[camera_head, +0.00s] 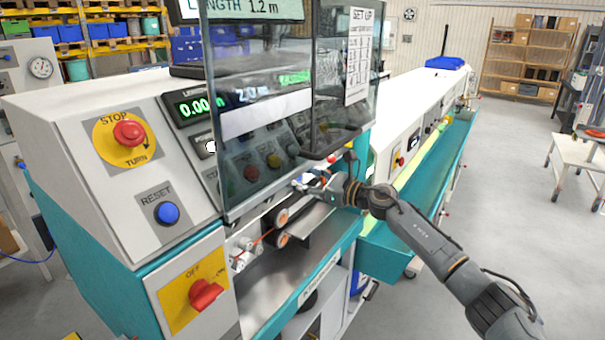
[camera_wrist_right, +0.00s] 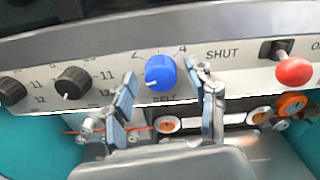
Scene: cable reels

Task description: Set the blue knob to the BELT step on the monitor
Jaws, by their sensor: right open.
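In the head view my right gripper (camera_head: 318,184) reaches under the clear guard, and the knob cannot be made out. The monitor (camera_head: 250,9) is cut off at the top; only a length of 1.2 m is readable. My left gripper is out of view.
Two black knobs (camera_wrist_right: 72,83) lie left of the blue one. A red-tipped lever (camera_wrist_right: 294,72) stands to the right, near SHUT. Copper-coloured rollers (camera_wrist_right: 168,125) and a red wire lie below. The clear guard (camera_head: 260,110) hangs above my arm.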

